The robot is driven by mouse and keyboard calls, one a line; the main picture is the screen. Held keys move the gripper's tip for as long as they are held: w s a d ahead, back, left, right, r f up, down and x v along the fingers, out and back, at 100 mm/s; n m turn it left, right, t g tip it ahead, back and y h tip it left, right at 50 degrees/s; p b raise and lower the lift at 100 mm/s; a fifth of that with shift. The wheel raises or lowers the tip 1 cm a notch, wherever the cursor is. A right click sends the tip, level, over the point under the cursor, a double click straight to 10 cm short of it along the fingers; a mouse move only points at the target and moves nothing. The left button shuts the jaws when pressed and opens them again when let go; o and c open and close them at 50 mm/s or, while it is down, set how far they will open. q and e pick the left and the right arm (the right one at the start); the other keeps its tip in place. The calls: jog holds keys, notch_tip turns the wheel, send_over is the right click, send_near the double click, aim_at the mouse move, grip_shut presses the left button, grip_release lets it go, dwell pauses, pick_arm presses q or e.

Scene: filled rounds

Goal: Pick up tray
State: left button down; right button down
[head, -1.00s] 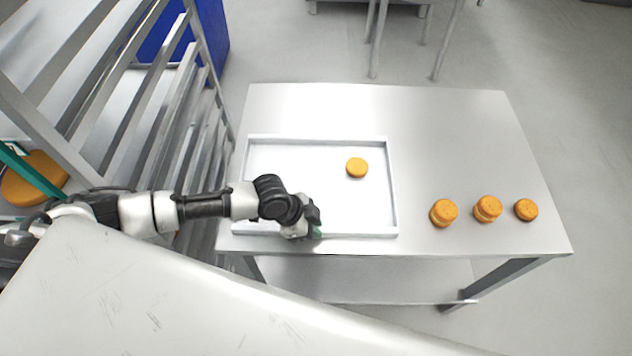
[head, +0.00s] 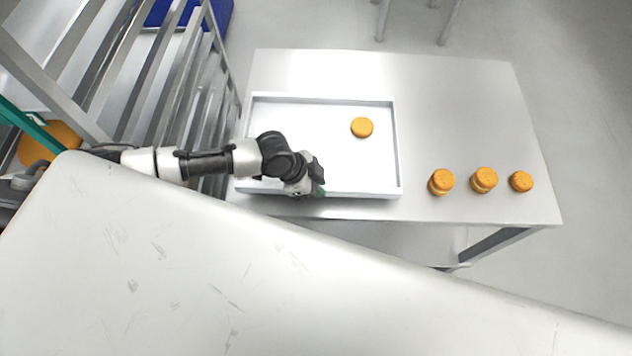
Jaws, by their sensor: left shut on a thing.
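The white rectangular tray (head: 370,165) is on the left half of the steel table (head: 455,110). One orange round (head: 362,127) lies inside it, toward the back right. My left gripper (head: 318,187) is at the tray's front wall, near the middle, and is shut on that wall. The arm covers the tray's front left part. I cannot tell whether the tray is lifted off the table. My right gripper does not show.
Several orange rounds (head: 441,182) stand on the table right of the tray, some stacked. A metal rack (head: 150,85) stands close on the left, with a blue bin (head: 205,14) behind it. The table's back right is clear.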

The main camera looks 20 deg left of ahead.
pick_arm(q)
jog(key=s+d+r+p, duration=0.2)
jog(key=s+r, duration=0.4)
jog(key=s, duration=0.5)
jog(key=shift+r, duration=0.35)
jog(key=shift+s, duration=0.1)
jog(key=c, duration=1.8)
grip_release()
grip_shut()
jog(key=shift+s, duration=0.1)
